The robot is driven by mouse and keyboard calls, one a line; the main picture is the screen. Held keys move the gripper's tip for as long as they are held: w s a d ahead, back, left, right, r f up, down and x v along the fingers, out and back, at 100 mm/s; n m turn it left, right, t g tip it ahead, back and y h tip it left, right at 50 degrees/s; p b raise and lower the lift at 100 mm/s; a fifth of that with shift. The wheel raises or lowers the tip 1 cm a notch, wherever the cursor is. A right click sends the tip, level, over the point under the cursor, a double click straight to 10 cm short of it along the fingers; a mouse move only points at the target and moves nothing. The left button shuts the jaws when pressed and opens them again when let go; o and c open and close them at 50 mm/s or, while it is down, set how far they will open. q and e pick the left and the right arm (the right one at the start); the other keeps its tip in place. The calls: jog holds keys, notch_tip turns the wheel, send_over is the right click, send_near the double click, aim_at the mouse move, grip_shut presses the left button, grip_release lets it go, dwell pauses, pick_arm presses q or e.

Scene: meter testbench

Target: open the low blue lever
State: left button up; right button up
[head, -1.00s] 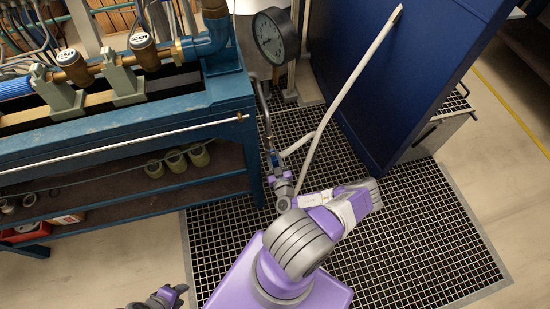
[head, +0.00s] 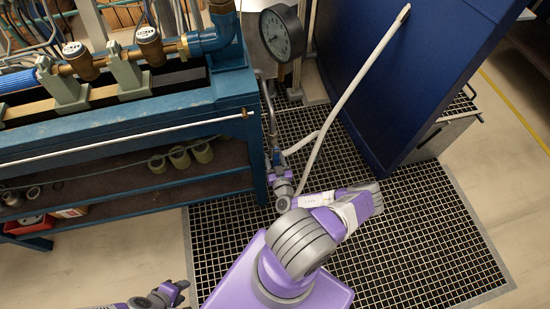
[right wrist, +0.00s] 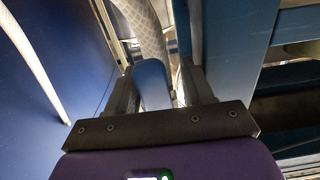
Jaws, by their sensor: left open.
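The blue lever (right wrist: 152,82) shows in the right wrist view as a rounded blue bar standing between the two dark fingers of my right gripper (right wrist: 157,90). A gap shows on its right side; on its left it is close to the finger, and I cannot tell whether they touch. In the head view my right arm reaches down beside the bench, and its gripper (head: 281,164) is small and partly hidden by my wrist. The lever is not clear there. My left gripper (head: 172,292) is open and empty at the bottom edge, above the floor, away from the lever.
A blue bench (head: 225,95) with brass meters and pipes stands at the left. A round gauge (head: 282,34) is behind the right gripper. A pale hose (head: 345,90) runs down in front of a dark blue cabinet (head: 410,60) at the right. Floor grating (head: 420,240) is open.

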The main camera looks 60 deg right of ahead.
aim_at(276, 163)
jog(key=p+v, duration=0.2)
jog(key=v, duration=0.4)
jog(key=shift+s+a, duration=0.15)
jog(key=shift+s, duration=0.15)
jog(key=shift+s+a, duration=0.35)
jog(key=shift+w, duration=0.1)
